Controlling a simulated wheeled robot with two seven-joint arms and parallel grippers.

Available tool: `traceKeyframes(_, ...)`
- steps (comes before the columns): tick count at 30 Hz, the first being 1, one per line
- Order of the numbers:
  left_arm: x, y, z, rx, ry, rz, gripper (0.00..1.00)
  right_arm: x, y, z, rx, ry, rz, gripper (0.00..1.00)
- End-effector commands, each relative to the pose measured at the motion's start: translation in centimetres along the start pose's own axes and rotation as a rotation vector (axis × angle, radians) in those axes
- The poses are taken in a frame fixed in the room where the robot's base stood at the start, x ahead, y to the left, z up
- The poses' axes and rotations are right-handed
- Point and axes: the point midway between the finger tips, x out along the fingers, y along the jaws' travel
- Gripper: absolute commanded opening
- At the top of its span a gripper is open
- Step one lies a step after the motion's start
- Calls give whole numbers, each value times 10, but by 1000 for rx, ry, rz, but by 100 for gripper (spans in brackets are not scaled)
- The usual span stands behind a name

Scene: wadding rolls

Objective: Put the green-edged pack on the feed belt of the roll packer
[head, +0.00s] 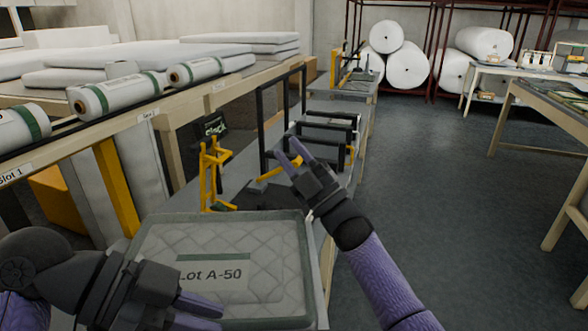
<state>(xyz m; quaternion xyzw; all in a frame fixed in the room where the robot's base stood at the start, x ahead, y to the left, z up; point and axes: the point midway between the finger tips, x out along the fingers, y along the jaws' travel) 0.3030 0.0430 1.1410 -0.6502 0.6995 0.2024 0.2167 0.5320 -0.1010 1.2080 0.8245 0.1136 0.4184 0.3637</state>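The green-edged pack (160,254) is a pale quilted pack with a dull green border. It lies flat at the bottom centre, with a label reading "Lot A-50" under a green stripe. My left gripper (220,314) is over its near left part, fingers apart; whether it touches the pack cannot be told. My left arm hides that corner. My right gripper (289,150) is raised beyond the pack's far right corner, fingers apart and empty. Behind it is a grey bench with black frames (325,127), which looks like the roll packer; its feed belt is not clearly distinguishable.
A yellow stand with a small dark screen (214,128) stands beyond the pack. A shelf at left holds green-banded rolls (112,94) and white slabs (160,55). Large rolls (407,66) lie at the back. The floor (440,190) at right is clear, with tables beyond.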

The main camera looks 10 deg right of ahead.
Motion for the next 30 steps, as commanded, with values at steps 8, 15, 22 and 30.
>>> traceKeyframes(8,0,0,0,1,1,1,0,39,-39,-201,-215,957,-813,35)
traceKeyframes(15,0,0,0,1,1,1,0,-34,-6,-161,-608,684,-2039,35)
traceKeyframes(22,0,0,0,1,1,1,0,-50,29,-140,-708,363,-2300,35)
traceKeyframes(30,0,0,0,1,1,1,0,-90,-15,-115,-706,363,-2300,35)
